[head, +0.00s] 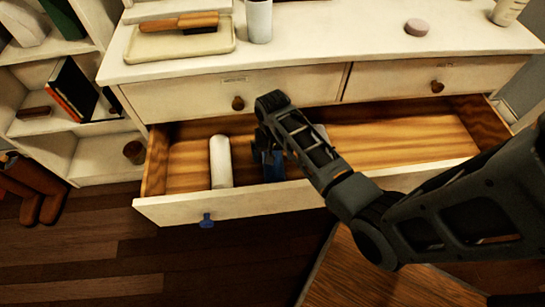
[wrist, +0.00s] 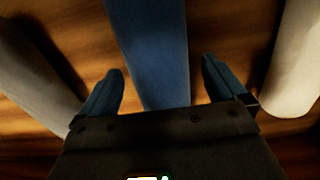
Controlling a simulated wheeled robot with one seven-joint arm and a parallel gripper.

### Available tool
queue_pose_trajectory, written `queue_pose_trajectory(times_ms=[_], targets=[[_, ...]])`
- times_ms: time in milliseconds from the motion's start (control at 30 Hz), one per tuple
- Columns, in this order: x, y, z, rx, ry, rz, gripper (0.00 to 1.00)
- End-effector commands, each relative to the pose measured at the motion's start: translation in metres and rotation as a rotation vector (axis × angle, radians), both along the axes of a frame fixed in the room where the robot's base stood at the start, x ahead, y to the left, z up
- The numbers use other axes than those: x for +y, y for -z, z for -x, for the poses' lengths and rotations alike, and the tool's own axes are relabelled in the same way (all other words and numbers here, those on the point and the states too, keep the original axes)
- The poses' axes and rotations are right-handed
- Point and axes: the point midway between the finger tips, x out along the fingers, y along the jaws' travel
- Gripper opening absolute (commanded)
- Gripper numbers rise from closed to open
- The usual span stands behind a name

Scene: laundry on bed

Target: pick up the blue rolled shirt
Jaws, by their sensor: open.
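The blue rolled shirt (head: 273,170) lies in the open drawer, partly hidden by my gripper (head: 264,143) in the head view. In the wrist view the blue rolled shirt (wrist: 147,35) runs from the top edge down between the two fingers of my gripper (wrist: 162,68). The fingers are apart, one on each side of the roll, with wood showing between each finger and the cloth. The shirt's lower end is hidden by the gripper body. I cannot tell how far above the drawer floor the fingertips are.
A white roll (head: 221,162) lies left of the blue shirt in the drawer (head: 400,140). The drawer's right part is bare. A tray (head: 180,42) sits on the dresser top.

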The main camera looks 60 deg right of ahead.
Motion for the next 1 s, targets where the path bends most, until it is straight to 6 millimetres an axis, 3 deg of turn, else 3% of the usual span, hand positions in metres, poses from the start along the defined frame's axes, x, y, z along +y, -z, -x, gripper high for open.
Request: queue_pose_trajectory(times_ms=[133,400,1000], targets=[[0.0001,0.0131,0.0001,0.000,0.000,0.000,0.98],[0.0002,0.0140,-0.0001,-0.001,0.000,0.000,0.96],[0.0003,0.0140,0.0002,0.000,0.000,0.000,0.39]])
